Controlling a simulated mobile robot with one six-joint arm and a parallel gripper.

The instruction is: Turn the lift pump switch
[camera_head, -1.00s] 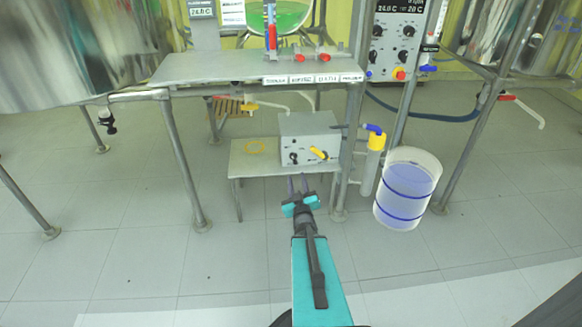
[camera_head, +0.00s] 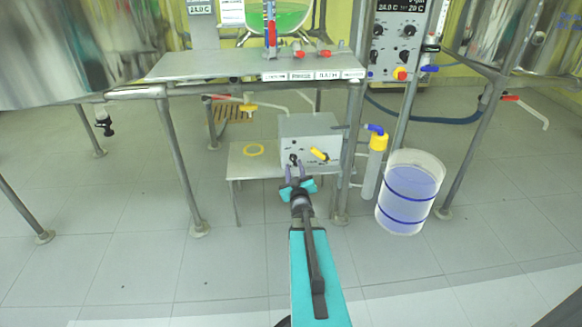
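The lift pump is probably the grey box (camera_head: 309,133) on a low grey table, under the shelf. Its front face carries a small black knob (camera_head: 293,159) at the left and a yellow lever (camera_head: 319,154) at the right. My gripper (camera_head: 294,168) is just below and in front of the black knob, its two purple fingers pointing up at it. The fingers are apart with a gap between them. I cannot tell whether they touch the knob. The lower part of the box front is partly hidden by my gripper.
A yellow-topped cylinder (camera_head: 374,165) and a bucket of bluish liquid (camera_head: 409,190) stand at the right. The metal shelf (camera_head: 230,66) is above. The tiled floor in front is clear.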

